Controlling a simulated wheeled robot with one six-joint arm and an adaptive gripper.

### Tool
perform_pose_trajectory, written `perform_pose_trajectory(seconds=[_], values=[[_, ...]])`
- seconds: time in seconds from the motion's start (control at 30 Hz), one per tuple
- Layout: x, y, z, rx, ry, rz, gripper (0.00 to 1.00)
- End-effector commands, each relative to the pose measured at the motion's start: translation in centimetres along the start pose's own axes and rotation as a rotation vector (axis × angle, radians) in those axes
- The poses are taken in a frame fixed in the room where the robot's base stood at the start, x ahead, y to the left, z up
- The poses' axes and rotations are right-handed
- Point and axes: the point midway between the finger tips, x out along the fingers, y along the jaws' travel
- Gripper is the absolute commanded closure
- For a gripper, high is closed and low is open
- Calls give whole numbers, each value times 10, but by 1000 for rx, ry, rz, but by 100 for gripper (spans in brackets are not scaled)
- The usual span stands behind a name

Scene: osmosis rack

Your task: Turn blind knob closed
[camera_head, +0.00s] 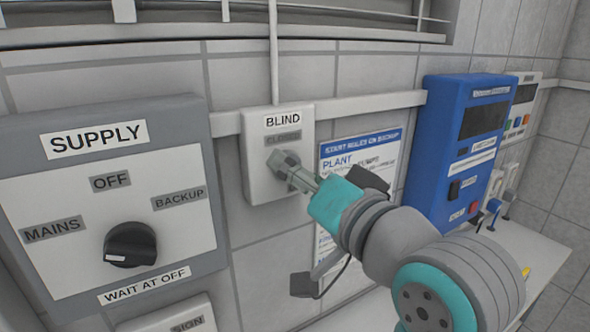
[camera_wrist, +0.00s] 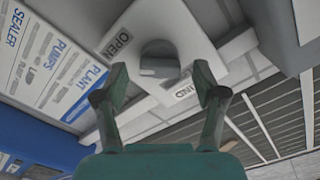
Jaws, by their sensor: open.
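The blind box (camera_head: 257,188) is a pale wall box labelled BLIND, with a grey CLOSED plate (camera_head: 283,139) under that name. My gripper (camera_head: 288,170) reaches it from the lower right and covers most of its knob. In the wrist view, the round grey blind knob (camera_wrist: 159,52) with a raised grip bar sits on the white box face. An OPEN label (camera_wrist: 118,42) lies to its upper left, and BLIND is partly hidden by a finger. My gripper's open fingers (camera_wrist: 161,76) stand on either side of the knob, with visible gaps. Contact cannot be told.
A supply panel (camera_head: 190,235) with a black knob (camera_head: 130,244) is on the left. A plant notice (camera_head: 335,160) hangs beside the box. A blue sealer unit (camera_head: 435,135) stands at the right above a pale counter (camera_head: 545,255). A slatted blind (camera_head: 200,32) is above.

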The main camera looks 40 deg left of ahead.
Motion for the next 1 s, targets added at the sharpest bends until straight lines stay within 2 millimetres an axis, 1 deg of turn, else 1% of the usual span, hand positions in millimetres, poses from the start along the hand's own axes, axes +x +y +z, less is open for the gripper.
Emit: perform_pose_trajectory(seconds=[0.03,0.1,0.2,0.47,0.5,0.57,0.6,0.67,0.7,0.73,1.0], values=[[6,0,0,1,-2,0,29],[11,0,1,1,-2,0,29],[15,0,0,1,-1,-1,29],[16,0,0,0,0,0,29],[16,0,0,0,0,0,32],[16,0,0,0,0,0,47],[16,0,0,0,0,0,57],[16,0,0,0,0,0,72],[16,0,0,0,0,0,82],[16,0,0,0,0,0,89],[16,0,0,-19,0,1,89]])
